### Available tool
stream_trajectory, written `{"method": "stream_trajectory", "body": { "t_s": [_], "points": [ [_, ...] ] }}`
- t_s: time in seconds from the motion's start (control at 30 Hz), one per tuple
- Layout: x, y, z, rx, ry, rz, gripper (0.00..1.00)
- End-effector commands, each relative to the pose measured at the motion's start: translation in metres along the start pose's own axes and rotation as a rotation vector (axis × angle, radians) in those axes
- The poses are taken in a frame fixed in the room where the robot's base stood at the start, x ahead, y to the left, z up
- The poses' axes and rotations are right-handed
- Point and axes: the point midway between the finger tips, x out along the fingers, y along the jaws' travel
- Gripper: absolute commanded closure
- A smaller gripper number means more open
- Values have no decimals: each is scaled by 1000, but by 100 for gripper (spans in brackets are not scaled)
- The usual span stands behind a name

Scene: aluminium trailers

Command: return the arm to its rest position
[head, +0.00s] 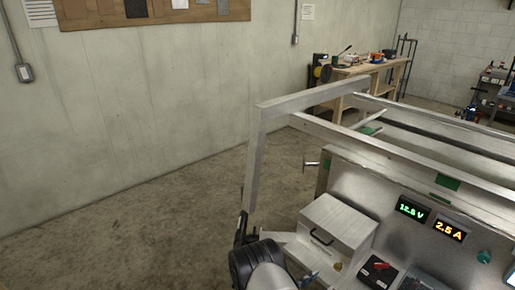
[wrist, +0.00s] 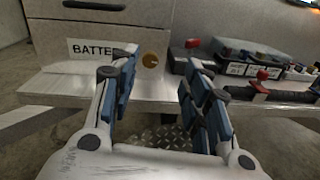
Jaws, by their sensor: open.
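My gripper (wrist: 158,82) is open in the wrist view, with its two blue-padded fingers apart and nothing between the pads. Its fingers point toward the front of a metal box labelled "BATTE" (wrist: 88,50) and a small brass knob (wrist: 151,60). The knob appears beyond the gap between the fingers; I see no contact. In the head view my arm (head: 268,268) reaches up from the bottom edge, beside the metal box (head: 335,228) with a black handle. The gripper is mostly hidden there behind my arm.
An aluminium trailer frame (head: 315,92) rises close to my arm. Its panel carries a green voltage display (head: 412,210) and an orange current display (head: 449,230). A red switch (head: 381,266) sits right of the box. A wooden workbench (head: 365,70) stands behind. The floor at left is clear.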

Motion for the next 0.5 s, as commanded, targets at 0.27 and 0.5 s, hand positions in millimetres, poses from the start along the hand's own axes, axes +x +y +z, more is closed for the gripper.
{"method": "stream_trajectory", "body": {
  "t_s": [0.27,0.5],
  "points": [
    [22,-25,132,246,23,-375,57],
    [4,-74,222,512,113,-692,57]
  ]
}}
